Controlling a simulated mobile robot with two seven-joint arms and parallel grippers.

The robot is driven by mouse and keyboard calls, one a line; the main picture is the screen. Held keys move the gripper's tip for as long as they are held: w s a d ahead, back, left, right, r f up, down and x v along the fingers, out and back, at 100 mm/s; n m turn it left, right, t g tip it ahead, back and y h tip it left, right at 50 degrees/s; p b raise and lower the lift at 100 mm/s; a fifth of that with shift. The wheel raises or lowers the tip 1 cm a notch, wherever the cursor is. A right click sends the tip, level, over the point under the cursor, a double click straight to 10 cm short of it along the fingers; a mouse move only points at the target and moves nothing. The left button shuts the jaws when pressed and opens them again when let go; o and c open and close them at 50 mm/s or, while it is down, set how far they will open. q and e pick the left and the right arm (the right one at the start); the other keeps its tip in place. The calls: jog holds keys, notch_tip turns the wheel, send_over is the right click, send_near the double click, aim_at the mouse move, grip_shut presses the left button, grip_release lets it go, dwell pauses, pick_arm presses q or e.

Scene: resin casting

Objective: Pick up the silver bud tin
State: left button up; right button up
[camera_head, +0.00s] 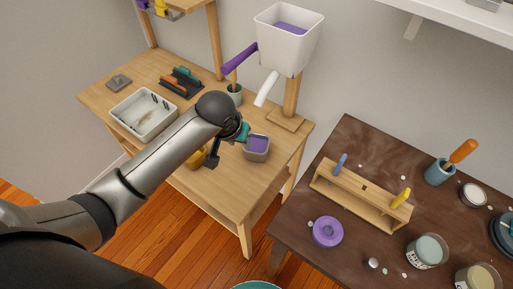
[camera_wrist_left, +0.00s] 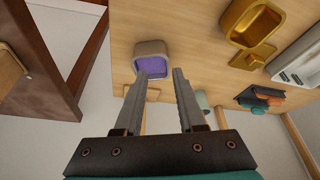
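The silver bud tin seems to be the grey, squarish tin with purple contents (camera_head: 256,151), standing near the right edge of the light wooden table. It also shows in the left wrist view (camera_wrist_left: 140,49), just beyond my fingertips. My left gripper (camera_wrist_left: 160,77) is open, with its two fingers apart and nothing gripped. The fingers point at the tin's near side; whether they touch it I cannot tell. In the head view my left arm reaches over the table, and the wrist hides most of the fingers. My right gripper is not in view.
A gold tin (camera_wrist_left: 248,22) stands beside it, partly hidden by my arm in the head view (camera_head: 196,158). A white tray (camera_head: 118,108) lies left. A white hopper (camera_head: 281,47) with a spout rises behind. A dark table (camera_head: 292,224) with jars and a wooden rack stands right.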

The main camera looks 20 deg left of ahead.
pick_arm(q)
jog(key=w+a+r, duration=0.1)
jog(key=w+r, duration=0.1)
jog(key=b, duration=0.4)
send_near(257, 148)
jog(key=a, duration=0.3)
jog(key=shift+s+f, duration=0.2)
jog(key=shift+s, duration=0.05)
jog(key=x, duration=0.1)
jog(key=b+x, duration=0.1)
jog(key=x, duration=0.1)
jog(key=shift+w+f, duration=0.2)
jog(key=shift+w, duration=0.2)
jog(key=shift+w+f+b, duration=0.25)
jog(key=shift+f+b, duration=0.3)
jog(key=shift+f, duration=0.05)
grip_shut()
